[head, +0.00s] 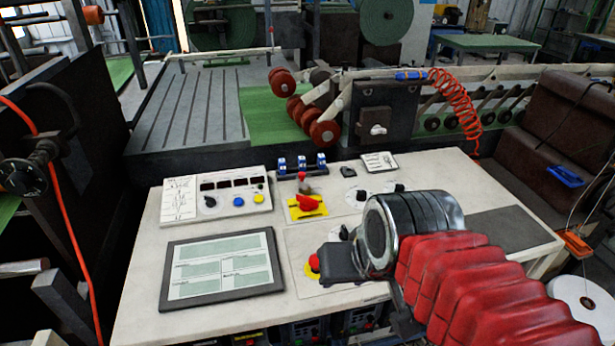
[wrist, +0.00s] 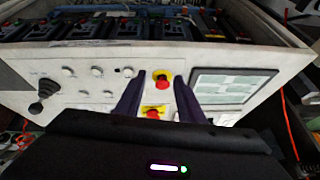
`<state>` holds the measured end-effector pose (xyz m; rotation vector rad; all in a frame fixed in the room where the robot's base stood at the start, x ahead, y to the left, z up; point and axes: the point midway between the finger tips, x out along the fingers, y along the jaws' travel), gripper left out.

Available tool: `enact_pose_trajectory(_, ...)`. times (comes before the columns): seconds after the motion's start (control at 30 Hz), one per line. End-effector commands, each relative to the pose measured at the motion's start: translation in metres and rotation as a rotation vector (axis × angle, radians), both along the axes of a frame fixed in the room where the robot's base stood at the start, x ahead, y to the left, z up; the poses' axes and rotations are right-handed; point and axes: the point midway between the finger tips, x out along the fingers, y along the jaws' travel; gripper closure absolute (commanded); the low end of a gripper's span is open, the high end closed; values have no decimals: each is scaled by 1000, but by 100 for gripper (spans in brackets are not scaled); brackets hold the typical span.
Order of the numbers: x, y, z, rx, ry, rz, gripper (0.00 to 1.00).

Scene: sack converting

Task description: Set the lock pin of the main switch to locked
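The main switch (head: 309,203) is a red rotary handle on a yellow plate, at the middle of the pale console. A small red-tipped part (head: 302,176) stands just behind it and may be the lock pin; its setting is too small to tell. In the wrist view the main switch (wrist: 154,112) shows low between the fingers, partly covered by my gripper body. My gripper (wrist: 159,75) is open and empty, its two dark fingers spread above the console.
A red emergency button (wrist: 162,77) on yellow sits near the console's front edge; it also shows beside my wrist in the head view (head: 314,262). A screen (head: 222,266), a button panel (head: 217,195) and a rack of blue-and-white pieces (head: 302,162) surround the switch.

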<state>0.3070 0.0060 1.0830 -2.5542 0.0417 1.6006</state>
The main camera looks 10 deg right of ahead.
Motion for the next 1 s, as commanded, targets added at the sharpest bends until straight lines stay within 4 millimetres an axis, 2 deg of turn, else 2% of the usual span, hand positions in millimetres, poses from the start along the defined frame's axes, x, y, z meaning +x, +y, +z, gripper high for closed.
enact_pose_trajectory(0.57, 65, 17, -3, 471, 208, -472, 65)
enact_pose_trajectory(1.0, 133, 11, -2, 834, 362, -837, 65)
